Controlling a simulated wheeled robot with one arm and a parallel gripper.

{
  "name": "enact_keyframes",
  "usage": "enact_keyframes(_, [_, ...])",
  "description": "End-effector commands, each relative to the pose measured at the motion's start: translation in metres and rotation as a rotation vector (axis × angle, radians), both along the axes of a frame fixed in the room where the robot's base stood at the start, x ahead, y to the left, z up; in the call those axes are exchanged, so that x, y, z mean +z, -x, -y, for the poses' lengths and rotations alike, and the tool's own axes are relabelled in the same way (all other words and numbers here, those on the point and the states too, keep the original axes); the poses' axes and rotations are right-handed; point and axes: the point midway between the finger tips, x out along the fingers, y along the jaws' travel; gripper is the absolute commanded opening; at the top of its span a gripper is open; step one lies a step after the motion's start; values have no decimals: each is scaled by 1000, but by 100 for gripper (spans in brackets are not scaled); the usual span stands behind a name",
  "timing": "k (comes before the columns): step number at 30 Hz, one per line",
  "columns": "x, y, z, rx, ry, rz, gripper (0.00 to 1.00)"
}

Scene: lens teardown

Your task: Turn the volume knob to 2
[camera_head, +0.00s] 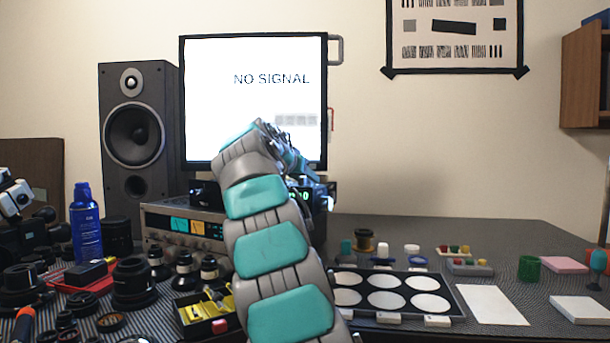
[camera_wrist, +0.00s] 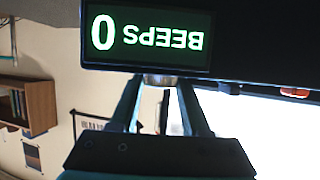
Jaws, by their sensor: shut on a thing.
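The volume knob (camera_wrist: 158,80) shows as a small light piece below a dark panel in the wrist view. My gripper (camera_wrist: 160,84) has its two fingers closed on it, one on each side. A green-lit display (camera_wrist: 147,35) beside the knob appears upside down and reads "BEEPS 0". In the head view my arm reaches to the box under the monitor, and part of the green display (camera_head: 304,196) shows past the arm. My gripper (camera_head: 328,190) is mostly hidden there, and I cannot make out the knob.
A monitor (camera_head: 220,100) reading "NO SIGNAL" stands behind my arm. A speaker (camera_head: 135,90) and a silver amplifier (camera_head: 165,236) stand to the left. Lens parts crowd the left of the bench. A tray with white discs (camera_head: 455,305) lies right of my arm.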

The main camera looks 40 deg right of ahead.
Motion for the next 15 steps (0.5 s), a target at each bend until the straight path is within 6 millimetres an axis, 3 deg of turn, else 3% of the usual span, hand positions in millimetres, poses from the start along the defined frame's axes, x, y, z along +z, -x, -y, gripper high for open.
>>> enact_keyframes(15, [3,-1,-1,-214,1,3,0])
